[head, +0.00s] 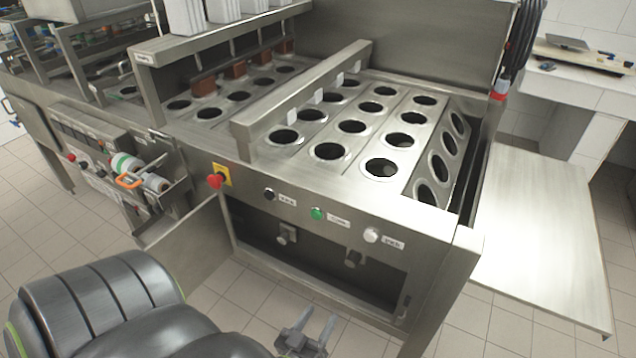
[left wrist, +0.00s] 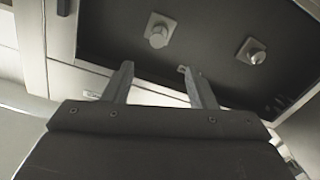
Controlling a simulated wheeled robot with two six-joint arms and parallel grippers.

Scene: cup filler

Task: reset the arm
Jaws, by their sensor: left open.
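My left gripper (head: 318,328) is at the bottom centre of the head view, low in front of the steel cup filling machine (head: 345,220). Its two fingers are apart and nothing is between them. In the left wrist view the open fingers (left wrist: 160,88) point toward the machine's dark recess (left wrist: 205,45), with two metal knobs inside. My dark left arm fills the lower left of the head view. My right gripper is not in view.
The machine's top has rows of round empty holes (head: 382,168). Its front carries a red emergency button (head: 215,181) and a green button (head: 318,214). A steel shelf (head: 540,240) extends at the right. Tiled floor (head: 510,335) shows below.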

